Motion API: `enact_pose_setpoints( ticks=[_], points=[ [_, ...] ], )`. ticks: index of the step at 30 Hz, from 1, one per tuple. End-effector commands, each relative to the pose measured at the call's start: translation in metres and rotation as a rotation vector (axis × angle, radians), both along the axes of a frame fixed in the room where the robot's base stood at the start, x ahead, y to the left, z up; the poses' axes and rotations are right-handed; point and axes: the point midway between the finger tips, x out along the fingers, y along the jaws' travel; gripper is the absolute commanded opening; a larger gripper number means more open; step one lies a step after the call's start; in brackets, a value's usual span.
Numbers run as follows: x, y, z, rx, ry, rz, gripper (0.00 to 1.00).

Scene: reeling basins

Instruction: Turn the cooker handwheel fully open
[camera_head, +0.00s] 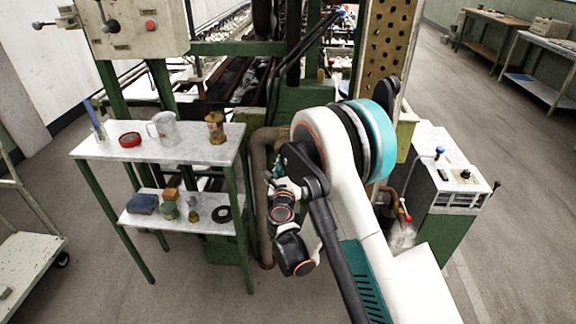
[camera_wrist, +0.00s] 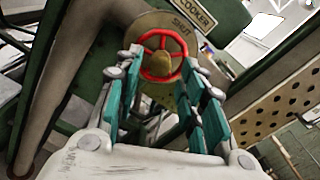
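The cooker handwheel (camera_wrist: 148,74) is a red spoked ring with a brass-coloured hub, ahead of my gripper in the wrist view. It sits in front of a round tan plate (camera_wrist: 176,22) that reads SHUT, below a COOKER label (camera_wrist: 196,13). My gripper (camera_wrist: 162,68) is open, its teal-padded fingers spread to either side of the wheel in the picture. I see no clear contact, and the exact gap to the wheel cannot be told. In the head view my arm hides the handwheel and most of my gripper.
A small table (camera_head: 90,152) with a jug (camera_head: 163,129), a red round tin (camera_head: 130,140) and a brass-coloured canister (camera_head: 215,128) stands left of my arm. A perforated panel (camera_head: 388,45) and a white-topped cabinet (camera_head: 440,165) are to the right. A pipe (camera_head: 262,190) runs beside my gripper.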

Motion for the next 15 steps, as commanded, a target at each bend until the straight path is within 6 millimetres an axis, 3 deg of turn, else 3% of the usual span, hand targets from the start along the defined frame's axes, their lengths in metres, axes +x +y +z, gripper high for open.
enact_pose_setpoints(
  ticks=[9, 15],
  points=[
    [0.0001, 0.0000, 0.0000, 0.381, -0.013, 0.000, 0.37],
    [0.0006, -0.0001, 0.0000, 0.466, -0.016, 0.000, 0.37]
  ],
)
